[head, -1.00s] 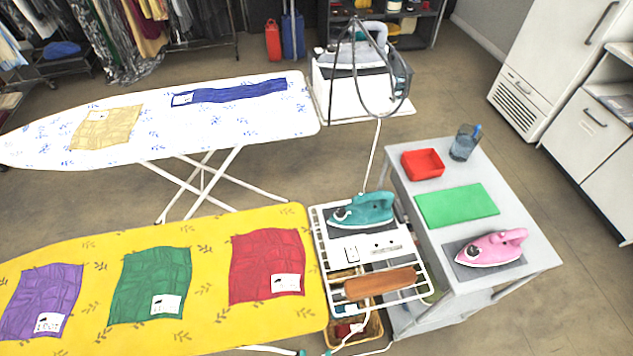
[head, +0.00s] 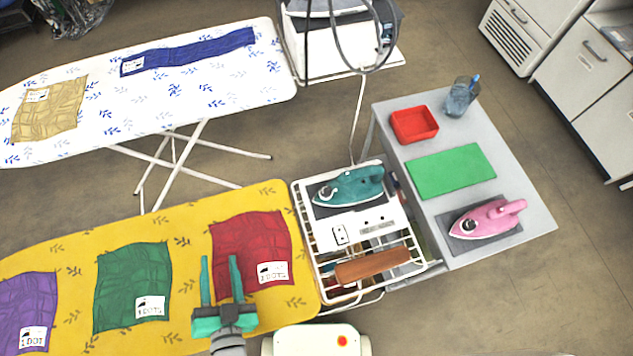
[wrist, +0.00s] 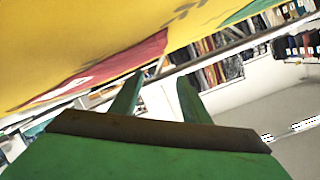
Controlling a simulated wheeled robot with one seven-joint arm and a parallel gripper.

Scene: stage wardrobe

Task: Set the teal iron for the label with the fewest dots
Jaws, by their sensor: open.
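The teal iron (head: 350,187) rests on a dark pad on the white wire rack at the end of the yellow ironing board (head: 190,225). Purple (head: 28,300), green (head: 130,280) and red (head: 250,240) cloths lie on that board, each with a white label. The purple cloth's label (head: 32,338) appears to read 1 DOT. The green cloth's label (head: 150,307) and red cloth's label (head: 272,273) end in DOTS, their numbers unclear. My gripper (head: 220,258) is open and empty over the red cloth's lower left; its fingers also show in the wrist view (wrist: 160,80).
White panel (head: 360,235) with small controls and brown wooden handle piece (head: 372,266) share the rack. Pink iron (head: 487,220), green mat (head: 450,170), red tray (head: 414,125) and glass (head: 461,97) stand on the grey table. Tan and blue cloths lie on the white board (head: 120,110).

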